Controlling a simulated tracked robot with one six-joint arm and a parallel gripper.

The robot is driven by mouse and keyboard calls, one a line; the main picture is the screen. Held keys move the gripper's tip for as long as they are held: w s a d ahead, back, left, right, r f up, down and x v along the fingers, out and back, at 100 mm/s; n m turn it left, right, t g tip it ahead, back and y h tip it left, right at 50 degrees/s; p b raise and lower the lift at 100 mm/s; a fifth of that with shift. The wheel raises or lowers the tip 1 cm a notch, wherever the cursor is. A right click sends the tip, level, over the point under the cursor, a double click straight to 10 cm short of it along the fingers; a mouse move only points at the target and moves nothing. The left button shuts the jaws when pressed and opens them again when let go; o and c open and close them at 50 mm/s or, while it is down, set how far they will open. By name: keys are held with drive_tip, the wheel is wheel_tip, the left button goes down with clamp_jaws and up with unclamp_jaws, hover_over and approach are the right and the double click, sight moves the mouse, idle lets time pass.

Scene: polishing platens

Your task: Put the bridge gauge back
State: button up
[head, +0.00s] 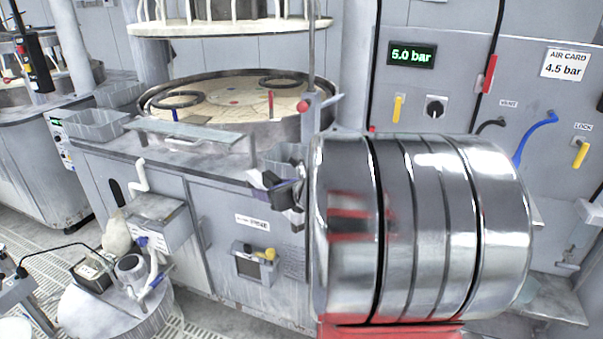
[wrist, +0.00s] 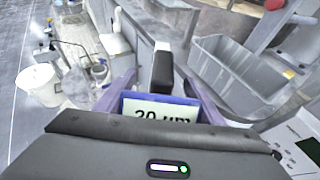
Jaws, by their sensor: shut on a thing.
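My gripper (head: 288,188) is beside the front right corner of the platen cabinet, partly hidden by my shiny arm. In the wrist view, a purple-blue piece with a pale panel reading "20 µm" is in the grasp, and I take it for the bridge gauge (wrist: 160,110). A black upright block (wrist: 162,72) with a white top stands just beyond it. The dark gripper body hides the lower part of the gauge and the contact. The polishing platen (head: 225,100) is behind, with two dark rings on it. I cannot make out an empty place for the gauge.
A grey bin (wrist: 235,72) is close on the right in the wrist view. A flat bar-like shelf (head: 190,132) crosses the platen's front edge, with another grey bin (head: 95,125) left of it. A round stand (head: 115,300) with small equipment is at lower left.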

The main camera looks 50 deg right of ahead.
drive_tip(key=w+a+f+n+y, duration=0.2)
drive_tip(key=a+f, duration=0.2)
drive_tip(key=a, duration=0.4)
drive_tip(key=w+a+f+n+y, duration=0.2)
drive_tip(key=a+f, duration=0.2)
drive_tip(key=a, duration=0.5)
drive_tip(key=w+a+f+n+y, duration=0.1)
drive_tip(key=w+a+f+y, duration=0.1)
drive_tip(key=a, duration=0.6)
drive_tip(key=shift+a+f+n, duration=0.25)
drive_tip(key=shift+f+n, duration=0.15)
drive_tip(key=shift+f, duration=0.5)
